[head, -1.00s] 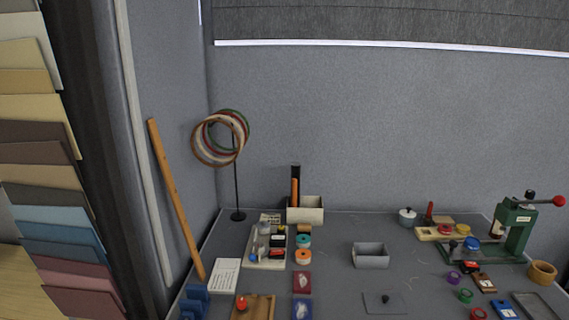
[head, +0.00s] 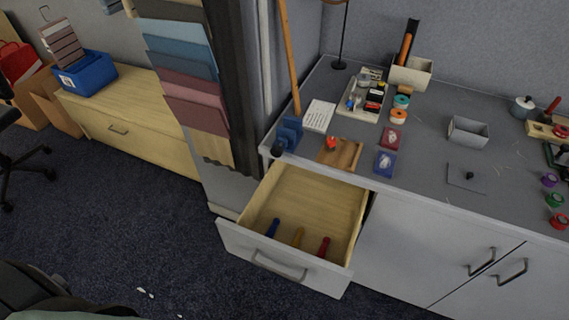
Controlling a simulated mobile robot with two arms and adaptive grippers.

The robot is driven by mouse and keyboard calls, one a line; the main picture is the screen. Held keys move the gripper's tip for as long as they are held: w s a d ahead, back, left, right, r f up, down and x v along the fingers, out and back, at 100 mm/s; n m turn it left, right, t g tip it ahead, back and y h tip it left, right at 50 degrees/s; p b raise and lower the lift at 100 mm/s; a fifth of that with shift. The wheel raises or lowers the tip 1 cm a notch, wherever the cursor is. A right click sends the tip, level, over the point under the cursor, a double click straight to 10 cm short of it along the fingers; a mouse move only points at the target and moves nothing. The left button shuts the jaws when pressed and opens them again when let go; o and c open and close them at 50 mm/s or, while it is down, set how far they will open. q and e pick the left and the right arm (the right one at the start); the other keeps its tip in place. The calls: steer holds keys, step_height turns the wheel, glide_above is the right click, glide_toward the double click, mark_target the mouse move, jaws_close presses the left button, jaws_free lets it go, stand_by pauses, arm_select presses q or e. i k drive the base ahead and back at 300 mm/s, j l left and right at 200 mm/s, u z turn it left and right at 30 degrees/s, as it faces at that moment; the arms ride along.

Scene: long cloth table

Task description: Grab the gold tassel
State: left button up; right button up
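The gold tassel (head: 298,236) lies in the open drawer (head: 332,199), near its front panel. A blue tassel (head: 272,228) lies to its left and a red tassel (head: 323,247) to its right. The three are apart from each other on the pale wooden drawer floor. Neither of my grippers shows in the head view. A dark part of mine is at the bottom left corner.
The grey counter (head: 425,130) above the drawer holds blue blocks (head: 287,135), a wooden board (head: 339,153), a tool tray (head: 367,96) and a grey box (head: 468,132). A wooden cabinet (head: 140,135) stands at the left.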

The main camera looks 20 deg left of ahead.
mark_target(296, 241)
steer(key=k+j+u, duration=0.3)
steer(key=i+l, duration=0.3)
steer(key=l, duration=0.15)
steer(key=i+l, duration=0.25)
steer(key=l, duration=0.2)
steer(key=i+l, duration=0.3)
steer(key=l, duration=0.15)
steer(key=k+j+u, duration=0.35)
steer(key=j+u, duration=0.15)
